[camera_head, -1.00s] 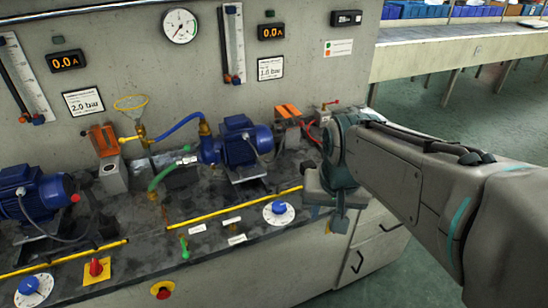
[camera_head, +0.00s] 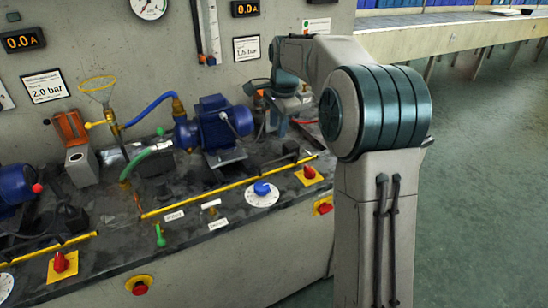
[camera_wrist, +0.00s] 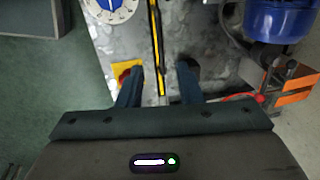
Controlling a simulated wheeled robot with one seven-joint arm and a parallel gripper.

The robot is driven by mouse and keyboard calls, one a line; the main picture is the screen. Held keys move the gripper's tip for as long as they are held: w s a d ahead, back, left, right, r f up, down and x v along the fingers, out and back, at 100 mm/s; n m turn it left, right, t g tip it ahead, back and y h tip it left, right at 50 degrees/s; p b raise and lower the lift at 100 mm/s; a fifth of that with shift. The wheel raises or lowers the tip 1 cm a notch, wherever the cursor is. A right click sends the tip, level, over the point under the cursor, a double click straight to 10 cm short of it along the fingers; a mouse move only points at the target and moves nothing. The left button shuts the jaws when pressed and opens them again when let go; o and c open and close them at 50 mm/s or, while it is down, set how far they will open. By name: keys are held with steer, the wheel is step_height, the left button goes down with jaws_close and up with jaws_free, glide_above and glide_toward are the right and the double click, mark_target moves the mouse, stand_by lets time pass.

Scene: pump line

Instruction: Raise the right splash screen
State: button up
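A long yellow strip (camera_head: 228,187) runs along the bench front before the right pump, which fits the right splash screen's edge. It looks low and flat; any clear panel is hard to make out. The same yellow strip shows in the wrist view (camera_wrist: 154,35), running between my fingers. My gripper (camera_wrist: 159,72) is open, with its two blue-grey fingers apart on either side of the strip. I see nothing gripped, and cannot tell whether they touch it. In the head view my gripper (camera_head: 283,124) points down over the right bench end, partly hidden by my arm.
The blue right pump (camera_head: 216,125) stands behind the strip. A blue dial (camera_head: 262,188) and a red knob on a yellow plate (camera_head: 309,173) lie in front; the red knob shows beside my left finger in the wrist view (camera_wrist: 124,77). Green floor (camera_head: 480,200) is clear at right.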

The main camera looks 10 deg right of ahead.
mark_target(274, 161)
steer(key=f, duration=0.4)
steer(key=w+f, duration=0.1)
steer(key=f, duration=0.3)
steer(key=w+f+b, duration=0.1)
steer(key=f, duration=0.3)
steer(key=shift+w+a+f, duration=0.15)
steer(key=shift+a+f, duration=0.15)
steer(key=shift+a, duration=0.1)
jaws_close()
